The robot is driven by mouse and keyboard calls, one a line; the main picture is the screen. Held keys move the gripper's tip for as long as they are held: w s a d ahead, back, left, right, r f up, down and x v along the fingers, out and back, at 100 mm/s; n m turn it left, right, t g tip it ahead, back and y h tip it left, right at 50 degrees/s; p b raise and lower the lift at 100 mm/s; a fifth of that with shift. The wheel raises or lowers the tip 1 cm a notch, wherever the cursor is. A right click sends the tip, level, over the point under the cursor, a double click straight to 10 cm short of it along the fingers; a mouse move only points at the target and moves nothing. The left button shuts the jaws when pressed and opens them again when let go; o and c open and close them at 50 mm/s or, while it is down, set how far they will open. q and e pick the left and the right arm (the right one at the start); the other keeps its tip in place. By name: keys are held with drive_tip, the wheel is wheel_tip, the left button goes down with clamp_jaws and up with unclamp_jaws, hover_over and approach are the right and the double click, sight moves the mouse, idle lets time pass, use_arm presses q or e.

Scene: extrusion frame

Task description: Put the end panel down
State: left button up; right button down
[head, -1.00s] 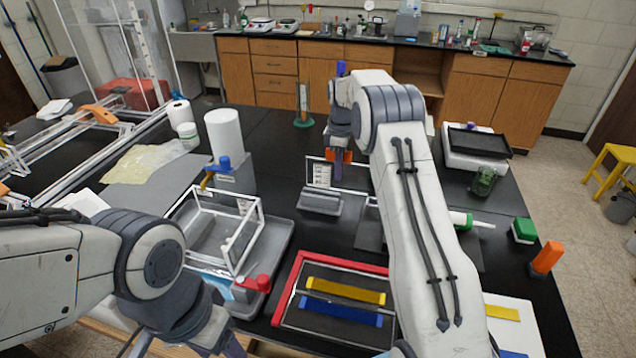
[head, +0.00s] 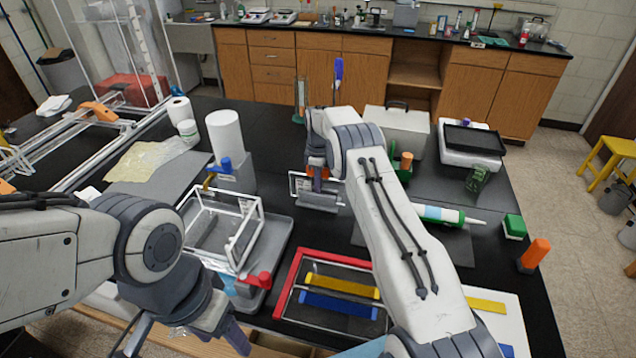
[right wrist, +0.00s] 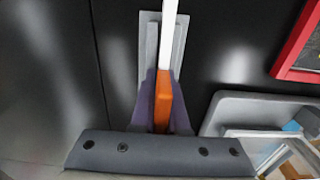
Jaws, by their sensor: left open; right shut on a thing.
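The end panel (head: 302,187) is a thin white-edged frame with an orange grip part, standing upright. My right gripper (head: 316,178) is shut on its orange part. In the right wrist view the orange part (right wrist: 162,100) sits between the purple fingers, and the panel's white edge (right wrist: 168,35) runs up from it. A grey block (head: 320,202) lies directly below the panel. I cannot tell whether the panel touches it. My left gripper (head: 236,338) is open at the bottom left, partly cut off, near the tray.
A white box frame (head: 240,262) stands on a grey tray (head: 270,265) left of centre. A red-edged frame (head: 335,256) with yellow and blue bars lies in front. A white cylinder on a stand (head: 225,133) is at the left. A green-tipped tube (head: 440,214) lies right.

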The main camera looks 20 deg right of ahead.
drive_tip(key=shift+f, duration=0.1)
drive_tip(key=c, duration=0.9)
unclamp_jaws()
